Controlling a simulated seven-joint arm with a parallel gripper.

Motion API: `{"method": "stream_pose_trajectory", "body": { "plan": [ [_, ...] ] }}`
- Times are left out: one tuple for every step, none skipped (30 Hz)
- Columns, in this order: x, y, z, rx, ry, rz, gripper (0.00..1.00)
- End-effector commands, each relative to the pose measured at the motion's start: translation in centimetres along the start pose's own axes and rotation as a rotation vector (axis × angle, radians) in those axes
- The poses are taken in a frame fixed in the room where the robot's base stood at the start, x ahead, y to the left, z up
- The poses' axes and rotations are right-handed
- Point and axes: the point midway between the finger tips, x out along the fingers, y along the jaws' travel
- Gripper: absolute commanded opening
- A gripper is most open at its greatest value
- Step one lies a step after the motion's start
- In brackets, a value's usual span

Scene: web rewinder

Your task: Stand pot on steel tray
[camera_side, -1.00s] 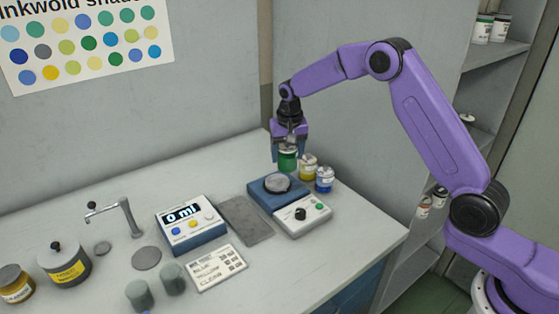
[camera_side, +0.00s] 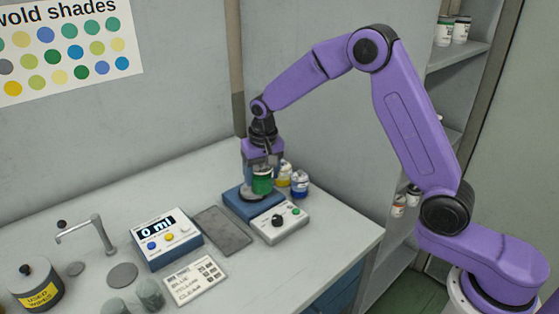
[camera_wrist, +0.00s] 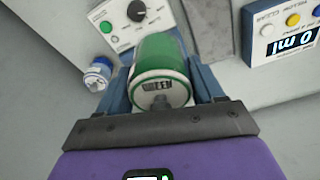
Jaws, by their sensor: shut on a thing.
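The pot (camera_side: 262,184) is green with white parts. My gripper (camera_side: 262,172) is shut on it, pointing down over the blue base of the mixer-like device. In the wrist view the pot (camera_wrist: 160,65) sits between my two fingers (camera_wrist: 163,90), with a small dark readout on its near face. The pot hides part of the device's round plate (camera_side: 247,195); whether it touches the plate I cannot tell. The steel tray (camera_side: 222,231) is a flat, bare grey slab left of the device. A grey strip at the top of the wrist view (camera_wrist: 208,25) looks like this tray.
The device's white knob panel (camera_side: 280,222) is in front of the pot. Yellow (camera_side: 284,174) and blue (camera_side: 300,185) pots stand close on its right. Left of the tray are the "0 ml" display box (camera_side: 166,238), a label card (camera_side: 194,280) and a bent tap (camera_side: 98,235).

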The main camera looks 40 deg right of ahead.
Motion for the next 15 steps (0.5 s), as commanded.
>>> {"method": "stream_pose_trajectory", "body": {
  "plan": [
    [1.2, -1.8, 0.1, -0.039, -0.004, -0.004, 0.26],
    [1.8, -2.7, 0.1, -0.059, -0.004, -0.007, 0.26],
    [2.6, -3.9, 0.2, -0.086, -0.003, -0.012, 0.26],
    [3.1, -4.7, 0.3, -0.107, -0.003, -0.015, 0.26],
    [3.7, -5.5, 0.4, -0.124, -0.003, -0.018, 0.26],
    [4.4, -6.5, 0.6, -0.146, -0.004, -0.021, 0.26],
    [4.8, -7.2, 0.7, -0.161, -0.002, -0.024, 0.26],
    [5.3, -7.8, 0.8, -0.175, -0.002, -0.026, 0.26],
    [5.8, -8.5, 0.9, -0.192, -0.001, -0.029, 0.26],
    [6.1, -8.9, 1.0, -0.202, -0.001, -0.031, 0.26],
    [6.4, -9.3, 1.1, -0.211, -0.001, -0.033, 0.26],
    [6.7, -9.7, 1.2, -0.221, 0.0, -0.034, 0.26],
    [6.8, -10.0, 1.3, -0.226, 0.0, -0.035, 0.26],
    [7.0, -10.1, 1.4, -0.23, 0.0, -0.036, 0.26],
    [7.2, -10.3, 1.5, -0.234, -0.001, -0.036, 0.26]
  ]
}}
